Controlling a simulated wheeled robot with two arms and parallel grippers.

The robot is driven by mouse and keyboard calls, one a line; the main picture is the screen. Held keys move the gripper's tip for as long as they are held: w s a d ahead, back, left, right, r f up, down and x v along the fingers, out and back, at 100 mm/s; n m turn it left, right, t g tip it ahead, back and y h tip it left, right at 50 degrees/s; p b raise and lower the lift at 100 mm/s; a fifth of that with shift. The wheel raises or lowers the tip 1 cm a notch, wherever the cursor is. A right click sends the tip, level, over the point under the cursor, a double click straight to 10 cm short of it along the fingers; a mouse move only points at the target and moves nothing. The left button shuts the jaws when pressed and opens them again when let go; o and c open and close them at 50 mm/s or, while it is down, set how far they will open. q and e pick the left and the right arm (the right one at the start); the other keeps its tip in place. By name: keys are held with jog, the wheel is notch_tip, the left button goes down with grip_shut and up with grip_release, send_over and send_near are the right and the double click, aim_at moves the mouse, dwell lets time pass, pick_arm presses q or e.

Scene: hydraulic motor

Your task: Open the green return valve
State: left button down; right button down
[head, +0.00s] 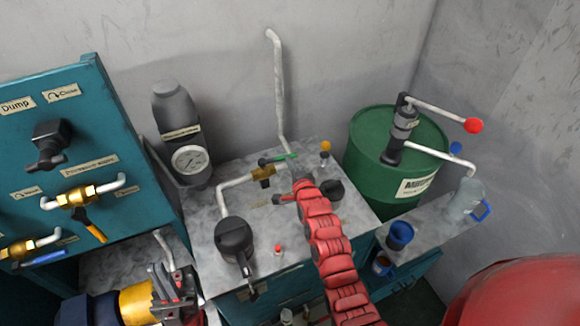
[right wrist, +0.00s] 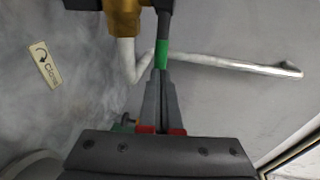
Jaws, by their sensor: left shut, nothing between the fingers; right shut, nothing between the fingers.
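The green-handled valve has a brass body (head: 263,173) on a white pipe above the grey tank top. Its green handle (head: 284,157) points right in the head view. In the right wrist view the brass body (right wrist: 125,18) is at the top, with the green grip (right wrist: 162,53) on a dark lever. My right gripper (right wrist: 158,78) is shut and empty, its tips at the green grip's end; I cannot tell whether they touch. In the head view its fingers are hard to make out. My left gripper (head: 172,288) is shut and empty at the lower left.
A black filler cap (head: 234,238) and a pressure gauge (head: 190,160) are left of my right arm. A teal panel (head: 60,130) with brass valves stands at the left. A green drum (head: 415,150) with a hand pump and blue cups (head: 399,235) are at the right.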

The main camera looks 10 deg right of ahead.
jog(key=shift+w+d+r+n+y+b, duration=0.15)
jog(key=shift+w+n+y+b, duration=0.4)
jog(key=shift+b, duration=2.2)
